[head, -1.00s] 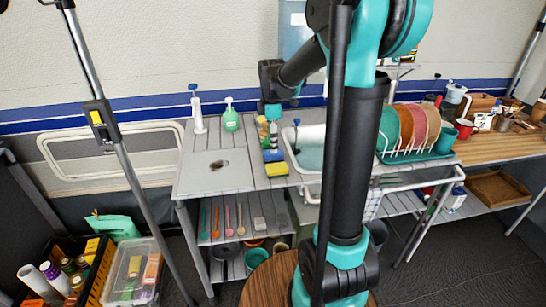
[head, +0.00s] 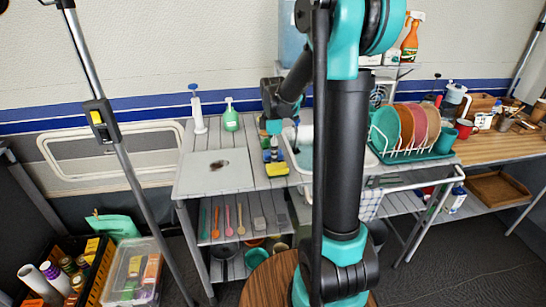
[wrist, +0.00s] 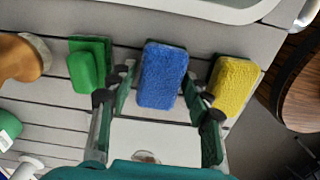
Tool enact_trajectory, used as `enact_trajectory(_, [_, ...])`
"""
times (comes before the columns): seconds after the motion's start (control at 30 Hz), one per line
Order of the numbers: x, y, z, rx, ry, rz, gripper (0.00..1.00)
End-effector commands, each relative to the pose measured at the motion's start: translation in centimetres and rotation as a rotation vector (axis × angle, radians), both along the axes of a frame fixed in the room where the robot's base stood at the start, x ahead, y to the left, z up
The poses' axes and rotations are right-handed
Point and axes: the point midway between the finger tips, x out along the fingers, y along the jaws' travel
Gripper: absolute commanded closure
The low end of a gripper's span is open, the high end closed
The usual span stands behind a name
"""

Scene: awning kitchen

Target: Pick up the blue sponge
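The blue sponge (wrist: 163,76) lies flat on the grey slatted counter, seen whole in the wrist view. My gripper (wrist: 158,98) is open, with one finger on each side of the sponge's near part. I see gaps between the fingers and the sponge, and cannot tell how far above the counter the fingertips are. In the head view my gripper (head: 272,150) is low over the sponges and partly hides the blue one.
A yellow sponge (wrist: 235,86) lies close to the right finger, and a green sponge (wrist: 86,70) close to the left. A brush with a wooden handle (wrist: 22,58) lies farther left. The sink (head: 303,150) is right of the sponges. The counter's left part is mostly clear.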

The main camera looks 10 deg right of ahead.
Motion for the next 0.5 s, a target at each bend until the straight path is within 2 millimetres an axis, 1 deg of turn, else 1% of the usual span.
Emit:
enact_trajectory(0.03, [0.0,0.0,0.01,0.0,0.0,0.0,0.61])
enact_trajectory(0.13, [0.0,0.0,0.01,0.0,0.0,0.0,0.73])
enact_trajectory(0.17, [0.0,0.0,0.01,0.0,0.0,0.0,0.74])
enact_trajectory(0.5, [0.0,0.0,0.23,0.0,0.0,0.0,0.75])
